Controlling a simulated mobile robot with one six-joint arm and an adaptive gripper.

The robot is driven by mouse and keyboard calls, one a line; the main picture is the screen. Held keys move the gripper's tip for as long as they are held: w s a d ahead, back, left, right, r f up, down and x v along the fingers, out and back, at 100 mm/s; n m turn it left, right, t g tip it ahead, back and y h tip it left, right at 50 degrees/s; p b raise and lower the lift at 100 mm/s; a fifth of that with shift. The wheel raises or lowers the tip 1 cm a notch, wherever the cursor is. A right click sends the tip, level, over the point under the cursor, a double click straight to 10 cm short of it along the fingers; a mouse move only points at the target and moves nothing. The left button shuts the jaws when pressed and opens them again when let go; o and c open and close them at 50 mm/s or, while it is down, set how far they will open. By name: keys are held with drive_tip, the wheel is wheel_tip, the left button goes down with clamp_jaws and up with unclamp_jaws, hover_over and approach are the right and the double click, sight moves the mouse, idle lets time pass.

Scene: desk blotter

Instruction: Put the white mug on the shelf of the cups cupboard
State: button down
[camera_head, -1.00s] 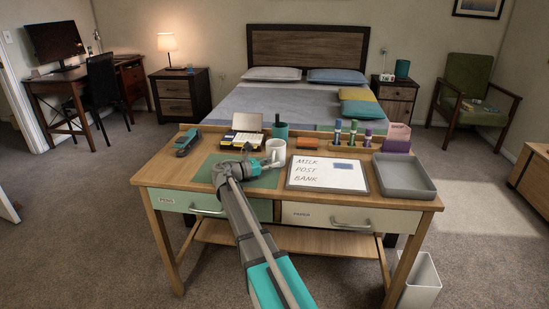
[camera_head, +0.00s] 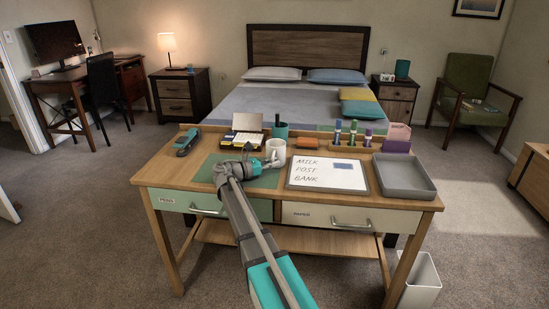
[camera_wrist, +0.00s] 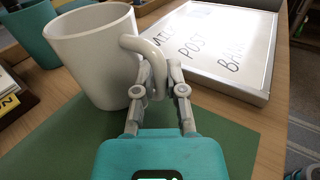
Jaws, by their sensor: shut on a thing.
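The white mug (camera_head: 276,148) stands upright on the desk, at the back right edge of the green blotter (camera_head: 211,168). It also shows large in the wrist view (camera_wrist: 94,58), with its handle turned toward my gripper. My gripper (camera_wrist: 160,78) is shut on the mug's handle, one finger on each side. In the head view my gripper (camera_head: 262,161) is at the near side of the mug, low over the blotter. No cups cupboard or shelf for it can be made out in these views.
A whiteboard (camera_head: 328,174) with writing lies right of the mug, and a grey tray (camera_head: 404,176) lies beyond it. A teal pen cup (camera_head: 281,131) stands close behind the mug.

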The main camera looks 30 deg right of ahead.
drive_tip(key=shift+r, duration=0.15)
wheel_tip(320, 180, up, 3)
drive_tip(key=p, duration=0.2)
drive_tip(key=shift+f+p, duration=0.2)
drive_tip(key=shift+p, duration=0.2)
drive_tip(key=s+r+p, duration=1)
drive_tip(key=s, duration=0.4)
drive_tip(key=shift+d, duration=0.25)
drive_tip(key=shift+r, duration=0.25)
wheel_tip(320, 180, up, 18)
drive_tip(key=p, duration=1.8)
drive_tip(key=shift+f, duration=0.1)
drive_tip(key=shift+a, duration=0.15)
